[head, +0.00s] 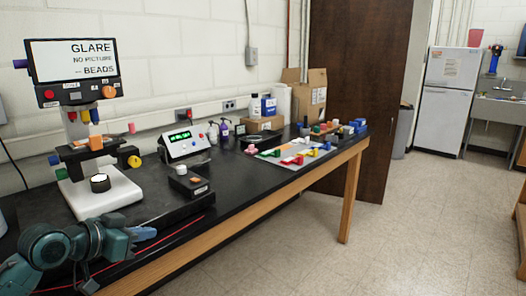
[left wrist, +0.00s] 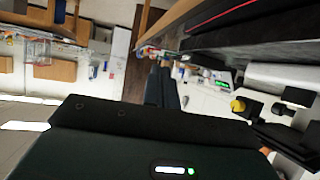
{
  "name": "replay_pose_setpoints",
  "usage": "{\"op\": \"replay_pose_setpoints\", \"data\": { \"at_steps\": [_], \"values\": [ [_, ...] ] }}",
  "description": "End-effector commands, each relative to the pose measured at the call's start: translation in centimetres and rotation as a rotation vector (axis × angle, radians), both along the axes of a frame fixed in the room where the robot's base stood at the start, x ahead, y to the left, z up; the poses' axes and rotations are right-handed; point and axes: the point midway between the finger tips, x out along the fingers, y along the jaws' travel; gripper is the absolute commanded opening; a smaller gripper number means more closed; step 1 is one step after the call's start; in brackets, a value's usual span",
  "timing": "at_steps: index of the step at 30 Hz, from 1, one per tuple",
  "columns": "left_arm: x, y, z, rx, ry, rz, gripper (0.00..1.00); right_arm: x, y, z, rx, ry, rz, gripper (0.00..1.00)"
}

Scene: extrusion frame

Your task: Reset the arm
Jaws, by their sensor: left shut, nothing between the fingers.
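My left arm comes in at the lower left of the head view, in front of the black bench. My left gripper (head: 146,234) points to the right near the bench's front edge. In the left wrist view the dark fingers of my left gripper (left wrist: 162,76) are together, with nothing between them. It holds no object and is apart from the things on the bench. My right arm and right gripper are not in view.
The black bench (head: 225,180) carries a device with a screen (head: 75,60) on a white base, a meter with green digits (head: 184,143), and a small black box (head: 189,181). Coloured pieces lie on a pale mat (head: 262,150) farther along. Open floor (head: 300,250) lies right of the bench.

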Motion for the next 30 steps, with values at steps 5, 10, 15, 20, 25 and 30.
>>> {"op": "replay_pose_setpoints", "data": {
  "at_steps": [5,10,15,20,25,30],
  "values": [
    [-4.7,-4.6,-12.8,-0.022,0.065,0.054,0.0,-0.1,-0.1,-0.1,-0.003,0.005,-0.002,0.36],
    [-12.0,-8.4,-21.3,-0.024,0.102,0.115,0.0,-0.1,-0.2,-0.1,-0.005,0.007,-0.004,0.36],
    [-19.5,-11.2,-25.8,-0.01,0.127,0.173,0.0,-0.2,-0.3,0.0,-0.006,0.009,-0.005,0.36],
    [-23.8,-12.6,-27.2,0.01,0.135,0.201,0.0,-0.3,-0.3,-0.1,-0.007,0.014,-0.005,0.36],
    [-25.1,-13.0,-27.6,0.02,0.135,0.21,0.0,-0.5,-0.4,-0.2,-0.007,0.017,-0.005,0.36],
    [-25.1,-13.0,-27.6,0.021,0.135,0.209,0.0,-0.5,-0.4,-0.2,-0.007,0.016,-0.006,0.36]
  ]
}}
